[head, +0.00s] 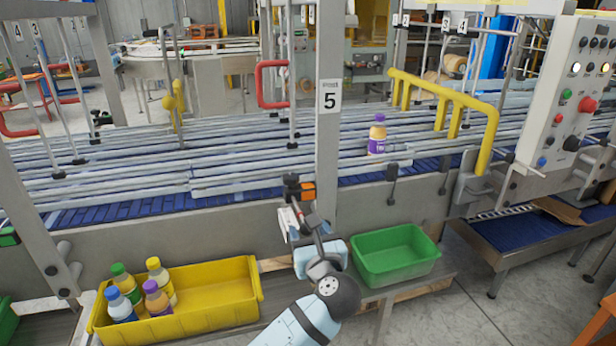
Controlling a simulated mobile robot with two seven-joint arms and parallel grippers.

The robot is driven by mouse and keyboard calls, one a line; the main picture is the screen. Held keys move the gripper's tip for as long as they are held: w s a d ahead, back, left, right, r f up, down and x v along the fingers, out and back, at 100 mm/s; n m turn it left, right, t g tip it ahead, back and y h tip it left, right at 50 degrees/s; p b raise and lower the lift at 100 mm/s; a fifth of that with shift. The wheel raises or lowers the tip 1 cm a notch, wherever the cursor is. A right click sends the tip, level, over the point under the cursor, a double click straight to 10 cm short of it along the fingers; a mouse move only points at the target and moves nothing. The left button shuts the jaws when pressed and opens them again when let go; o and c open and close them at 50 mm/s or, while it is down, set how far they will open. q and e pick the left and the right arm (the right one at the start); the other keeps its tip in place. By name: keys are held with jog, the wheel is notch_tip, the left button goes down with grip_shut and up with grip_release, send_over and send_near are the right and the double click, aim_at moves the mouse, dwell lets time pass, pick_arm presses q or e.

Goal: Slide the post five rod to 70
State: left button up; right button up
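The post five (328,150) is an upright grey post with a white label reading 5, standing at the front of the conveyor. At its foot sits a small fitting with a black knob (291,181) and an orange part (307,191). A pale strip hangs just below it; any scale marks are too small to read. My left gripper (309,211) reaches up from below to this fitting, close to or touching it. Its fingers overlap the fitting, so I cannot tell whether they are open or shut on it. My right gripper is not in view.
A purple-capped bottle (377,136) stands on the conveyor, beside long guide rails (240,160). Below are a yellow bin (215,313) with several bottles and an empty green bin (398,275). A yellow guard (455,97) and control panel (572,95) stand right.

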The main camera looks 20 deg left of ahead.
pick_arm(q)
jog(key=c, duration=0.7)
jog(key=shift+w+a, duration=0.1)
jog(key=shift+w, duration=0.15)
jog(key=shift+w+a, duration=0.2)
jog(key=shift+w, duration=0.05)
jog(key=shift+p+x, duration=0.85)
jog(key=shift+x, duration=0.6)
jog(key=o, duration=0.7)
